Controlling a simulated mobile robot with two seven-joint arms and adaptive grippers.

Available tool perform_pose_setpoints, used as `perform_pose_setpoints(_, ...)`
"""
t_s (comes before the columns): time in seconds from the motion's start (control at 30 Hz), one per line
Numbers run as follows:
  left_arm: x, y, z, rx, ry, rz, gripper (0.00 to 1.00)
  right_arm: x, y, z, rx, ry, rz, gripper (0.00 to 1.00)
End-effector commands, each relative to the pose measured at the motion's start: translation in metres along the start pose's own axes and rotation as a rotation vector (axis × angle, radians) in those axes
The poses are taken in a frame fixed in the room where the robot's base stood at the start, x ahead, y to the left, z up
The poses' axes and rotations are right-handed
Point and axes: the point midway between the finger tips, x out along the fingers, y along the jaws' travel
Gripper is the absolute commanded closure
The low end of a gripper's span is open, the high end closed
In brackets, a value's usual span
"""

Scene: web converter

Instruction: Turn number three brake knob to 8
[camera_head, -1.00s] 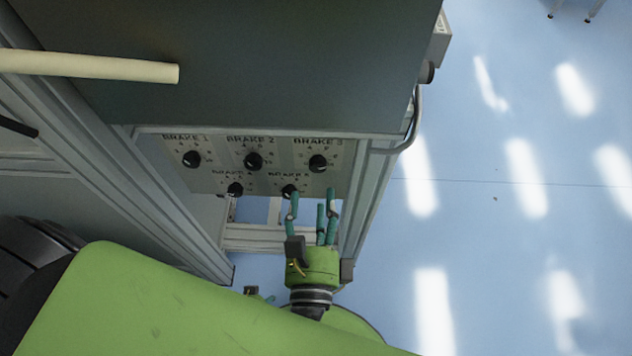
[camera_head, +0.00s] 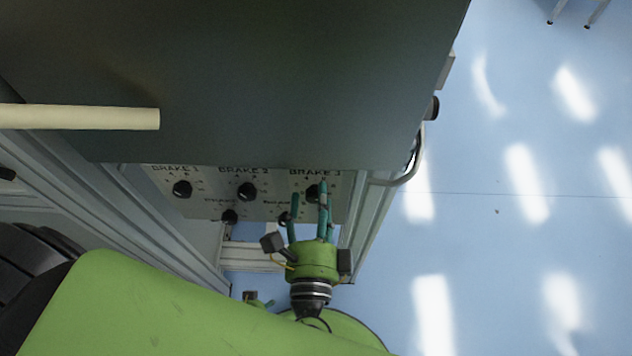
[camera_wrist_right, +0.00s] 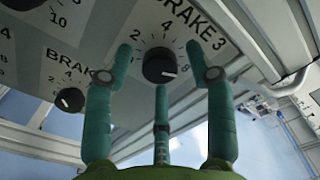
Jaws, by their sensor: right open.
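The Brake 3 knob (camera_head: 313,193) is a round black knob on the grey panel (camera_head: 268,205), at the right end of the upper row. In the right wrist view the Brake 3 knob (camera_wrist_right: 159,65) sits ahead of my fingers, with a white pointer line toward the lower right and numbers around it. My right gripper (camera_head: 310,205) is open, with green fingers spread just below and in front of this knob. In the wrist view the right gripper (camera_wrist_right: 162,75) has fingers on both sides of the knob and one below. Contact cannot be made out.
The Brake 2 knob (camera_head: 247,191) and Brake 1 knob (camera_head: 182,189) are to the left. A dark cabinet (camera_head: 250,80) overhangs the panel. A bent metal handle (camera_head: 410,170) is at right; blue floor (camera_head: 480,250) is clear.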

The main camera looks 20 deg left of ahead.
Motion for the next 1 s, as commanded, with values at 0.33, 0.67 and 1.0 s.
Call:
perform_pose_setpoints(0.33,0.002,-0.002,-0.009,0.002,0.02,-0.003,0.44,-0.001,0.0,0.0,0.0,-0.001,0.001,0.44)
perform_pose_setpoints(0.67,0.001,0.0,0.002,0.001,0.001,0.0,0.44,-0.001,0.0,0.0,0.002,0.0,0.001,1.0)
perform_pose_setpoints(1.0,0.006,0.0,-0.004,0.002,0.019,-0.001,0.44,-0.001,0.001,0.0,0.251,0.0,-0.001,1.0)
